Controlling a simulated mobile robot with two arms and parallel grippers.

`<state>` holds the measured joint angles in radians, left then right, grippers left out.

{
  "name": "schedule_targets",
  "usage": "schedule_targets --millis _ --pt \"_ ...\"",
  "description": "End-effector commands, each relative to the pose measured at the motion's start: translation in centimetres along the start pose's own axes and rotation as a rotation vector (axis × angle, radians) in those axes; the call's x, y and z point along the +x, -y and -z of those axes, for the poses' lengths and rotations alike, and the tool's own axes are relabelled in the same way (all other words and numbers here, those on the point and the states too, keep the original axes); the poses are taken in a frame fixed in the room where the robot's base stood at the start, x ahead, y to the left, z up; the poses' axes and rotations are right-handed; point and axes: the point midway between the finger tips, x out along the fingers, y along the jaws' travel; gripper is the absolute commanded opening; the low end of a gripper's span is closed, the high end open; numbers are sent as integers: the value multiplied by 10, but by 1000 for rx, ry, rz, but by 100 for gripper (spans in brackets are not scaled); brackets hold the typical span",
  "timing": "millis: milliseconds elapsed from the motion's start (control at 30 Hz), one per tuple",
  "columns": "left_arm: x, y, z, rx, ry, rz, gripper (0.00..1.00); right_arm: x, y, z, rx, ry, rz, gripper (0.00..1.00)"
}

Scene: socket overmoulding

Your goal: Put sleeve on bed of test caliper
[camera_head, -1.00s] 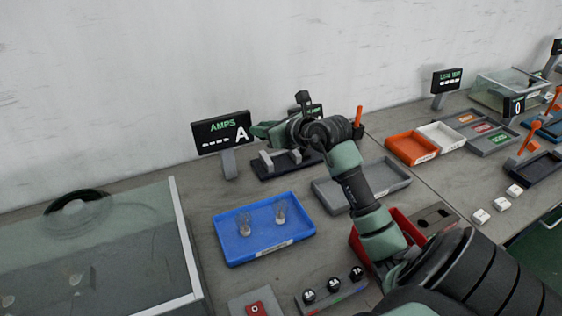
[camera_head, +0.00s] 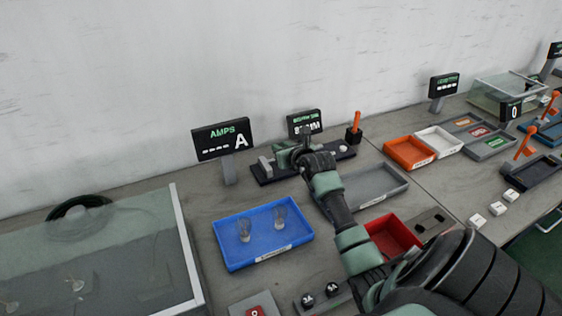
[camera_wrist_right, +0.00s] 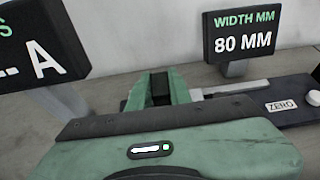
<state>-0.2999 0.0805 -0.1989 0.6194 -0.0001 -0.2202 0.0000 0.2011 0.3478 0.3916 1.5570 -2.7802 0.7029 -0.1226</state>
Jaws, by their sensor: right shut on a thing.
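The test caliper (camera_head: 261,176) is a long dark base with grey jaws at the back of the bench. It also shows in the right wrist view (camera_wrist_right: 288,110), with a ZERO button at its right end. My right gripper (camera_head: 285,156) is over the caliper's left half, beside its grey jaw. In the right wrist view its green fingers (camera_wrist_right: 160,87) are closed around a dark piece, probably the sleeve, mostly hidden by the gripper body. I cannot tell whether that piece touches the bed. My left gripper is out of view.
The caliper display (camera_wrist_right: 240,40) reads 80 MM. The AMPS display (camera_head: 222,138) stands close on the left. A blue tray (camera_head: 233,262) holds two clear pieces. A grey tray (camera_head: 395,180) and a red bin (camera_head: 408,237) lie beside my right arm.

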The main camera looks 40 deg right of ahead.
Motion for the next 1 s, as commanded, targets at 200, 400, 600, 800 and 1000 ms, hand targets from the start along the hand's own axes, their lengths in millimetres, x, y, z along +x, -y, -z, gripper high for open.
schedule_targets --millis 200,400,600,800,1000 --pt "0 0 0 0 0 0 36 8 0 20 -1 -1 0 0" --pt "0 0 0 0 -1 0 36 20 0 48 0 -2 -1 0" --pt "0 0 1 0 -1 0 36 23 0 55 -2 2 0 0" --pt "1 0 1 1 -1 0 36 23 0 56 -1 1 0 0" --pt "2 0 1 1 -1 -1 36 24 0 57 -1 1 0 41"
